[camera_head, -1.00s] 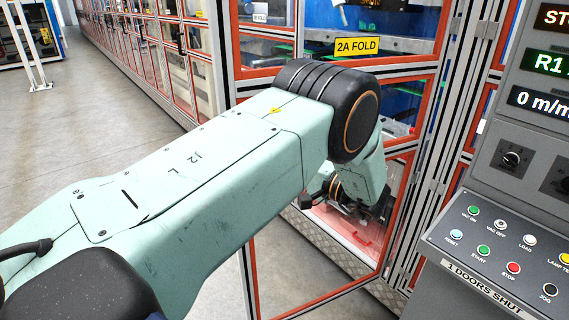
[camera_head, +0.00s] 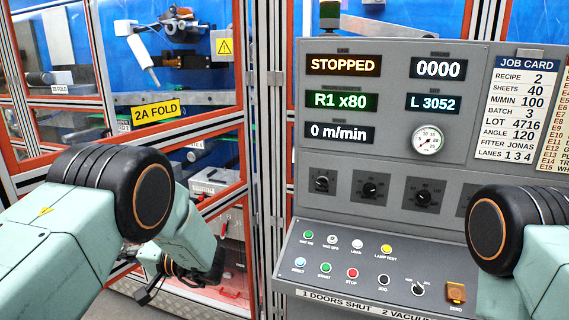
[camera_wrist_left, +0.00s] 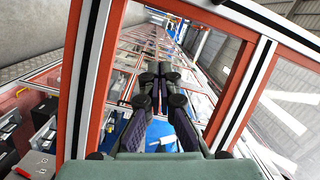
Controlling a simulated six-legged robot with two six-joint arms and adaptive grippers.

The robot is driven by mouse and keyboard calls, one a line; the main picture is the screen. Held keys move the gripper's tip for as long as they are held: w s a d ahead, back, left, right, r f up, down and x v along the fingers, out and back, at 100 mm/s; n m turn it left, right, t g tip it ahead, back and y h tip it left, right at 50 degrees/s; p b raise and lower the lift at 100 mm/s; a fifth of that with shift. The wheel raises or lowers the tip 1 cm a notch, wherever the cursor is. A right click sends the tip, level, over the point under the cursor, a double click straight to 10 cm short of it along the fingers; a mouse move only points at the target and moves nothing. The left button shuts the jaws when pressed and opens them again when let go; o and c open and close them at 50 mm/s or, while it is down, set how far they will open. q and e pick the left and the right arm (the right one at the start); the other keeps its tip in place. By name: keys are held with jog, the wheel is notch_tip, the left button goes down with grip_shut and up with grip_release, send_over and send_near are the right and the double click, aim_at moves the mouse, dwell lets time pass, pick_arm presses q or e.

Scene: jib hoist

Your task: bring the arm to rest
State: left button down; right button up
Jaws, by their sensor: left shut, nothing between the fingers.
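My left arm reaches in from the left in the head view, bent at a black joint, with its forearm pointing down in front of the red-framed machine doors (camera_head: 215,185). My left gripper (camera_head: 147,290) is partly hidden low beside that forearm. In the left wrist view, my left gripper (camera_wrist_left: 160,75) has its dark fingers together and holds nothing. Behind the fingers are an orange-and-white door frame (camera_wrist_left: 85,75) and glass. My right arm's black joint and pale green link show at the right edge of the head view; its gripper is out of view.
A grey control panel (camera_head: 385,215) stands at the centre right, reading STOPPED, 0 m/min, with dials and coloured buttons. A job card (camera_head: 518,105) is on it. A yellow 2A FOLD label (camera_head: 155,112) marks the doors. My right arm covers the panel's right part.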

pick_arm(q)
jog(key=s+d+f+m+t+h+b, duration=0.1)
jog(key=s+d+f+t+h+b, duration=0.2)
jog(key=f, duration=0.7)
jog(key=s+d+f+t+h+b, duration=0.1)
jog(key=s+d+f+h+b, duration=0.15)
jog(key=f+h, duration=0.45)
jog(key=s+d+f+m+t+h+b, duration=0.1)
jog(key=s+d+f+t+h+b, duration=0.15)
jog(key=f, duration=0.95)
jog(key=s+d+f+g+h+b, duration=0.1)
jog(key=s+f+b, duration=0.4)
jog(key=s, duration=0.5)
jog(key=s+d+f+g+h+b, duration=0.2)
jog(key=s+d+f+g+b, duration=0.2)
jog(key=s+f, duration=0.5)
jog(key=s+d+f+g+h+b, duration=0.2)
jog(key=s+f+b, duration=0.5)
jog(key=s, duration=0.4)
jog(key=shift+s+d+g+b, duration=0.45)
jog(key=shift+d+g, duration=0.2)
jog(key=shift+d, duration=0.3)
jog(key=shift+w, duration=0.15)
